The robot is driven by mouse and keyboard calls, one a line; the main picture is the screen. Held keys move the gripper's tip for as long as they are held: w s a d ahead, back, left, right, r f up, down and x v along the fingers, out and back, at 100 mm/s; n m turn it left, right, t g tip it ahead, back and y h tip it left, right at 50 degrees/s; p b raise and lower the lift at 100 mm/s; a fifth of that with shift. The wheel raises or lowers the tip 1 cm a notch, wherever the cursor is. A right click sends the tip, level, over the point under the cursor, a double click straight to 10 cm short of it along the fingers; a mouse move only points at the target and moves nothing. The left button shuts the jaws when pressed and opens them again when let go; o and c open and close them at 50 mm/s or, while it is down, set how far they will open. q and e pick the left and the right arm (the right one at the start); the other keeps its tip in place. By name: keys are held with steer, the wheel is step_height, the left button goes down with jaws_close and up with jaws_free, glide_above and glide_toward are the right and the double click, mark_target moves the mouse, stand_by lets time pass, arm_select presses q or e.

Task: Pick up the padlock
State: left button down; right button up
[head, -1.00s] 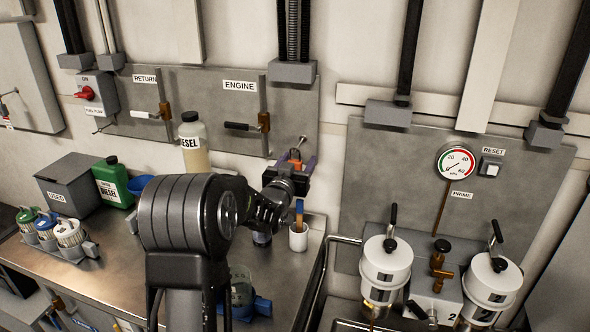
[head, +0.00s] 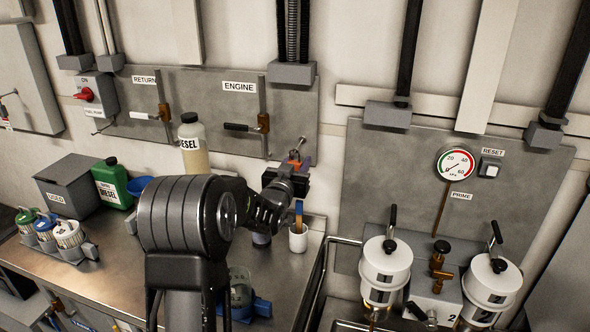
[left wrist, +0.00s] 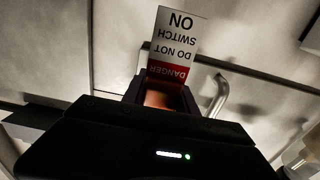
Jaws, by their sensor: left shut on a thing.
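The padlock (head: 295,154) shows as a small orange-red body at the metal hook on the wall panel, right of the ENGINE valve. My left gripper (head: 294,165) is shut on it, with the fingers at its sides. In the left wrist view the orange-red padlock (left wrist: 158,99) sits between the dark fingers, partly hidden by the gripper body. A red and white DANGER DO NOT SWITCH ON tag (left wrist: 176,47) shows just beyond it. I cannot tell whether the padlock still hangs on the hook. My right gripper is not in view.
A white cup (head: 298,240) with a brush stands on the steel bench below my gripper. A DIESEL bottle (head: 194,150) and a green can (head: 112,184) stand to the left. Two white filter housings (head: 386,270) are at the right.

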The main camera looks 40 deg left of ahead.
arm_select(q)
steer(key=shift+r, duration=0.2)
steer(key=shift+r+b, duration=0.4)
steer(key=shift+r, duration=0.15)
steer(key=b+v, duration=0.2)
steer(key=v, duration=1.6)
steer(key=shift+b, duration=0.3)
